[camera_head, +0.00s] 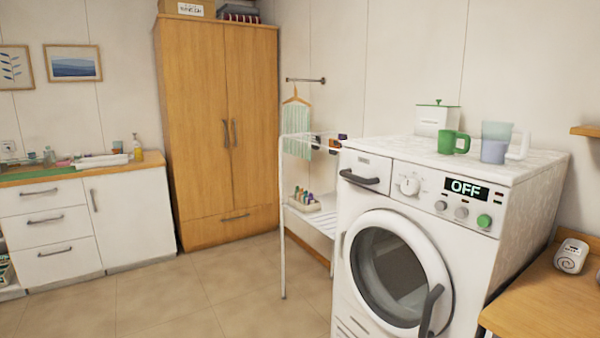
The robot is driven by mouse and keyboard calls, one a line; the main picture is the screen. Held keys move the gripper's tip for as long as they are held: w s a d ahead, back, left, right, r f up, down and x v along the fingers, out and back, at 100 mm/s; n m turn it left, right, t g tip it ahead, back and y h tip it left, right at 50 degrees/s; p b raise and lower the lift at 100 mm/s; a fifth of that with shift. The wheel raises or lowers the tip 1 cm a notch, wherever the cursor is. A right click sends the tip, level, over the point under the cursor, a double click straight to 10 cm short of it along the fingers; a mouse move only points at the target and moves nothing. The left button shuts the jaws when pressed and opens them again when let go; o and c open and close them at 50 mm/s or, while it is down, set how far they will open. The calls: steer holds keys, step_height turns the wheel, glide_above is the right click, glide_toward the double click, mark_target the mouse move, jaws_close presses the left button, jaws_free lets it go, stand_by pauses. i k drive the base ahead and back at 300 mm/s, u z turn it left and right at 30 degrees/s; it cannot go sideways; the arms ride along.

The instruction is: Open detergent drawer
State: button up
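The detergent drawer (365,164) is at the upper left of the front of the white washing machine (470,262). It looks shut, with its front flush with the panel. Its dark grey handle (359,177) sticks out along the lower part of the drawer front. To its right are a round white dial (409,185) and a black display (466,188) reading "OFF". The round washer door (400,268) below looks closed, with a dark handle (431,309) at its right. My gripper is not in view.
A green mug (453,142), a clear measuring cup (495,143) and a white box (437,120) stand on the washer top. A white rack cart (283,220) stands close at the washer's left. A wooden table (545,300) is at right. Open floor (190,305) lies at front left.

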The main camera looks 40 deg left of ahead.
mark_target(374, 171)
steer(key=u, duration=1.2)
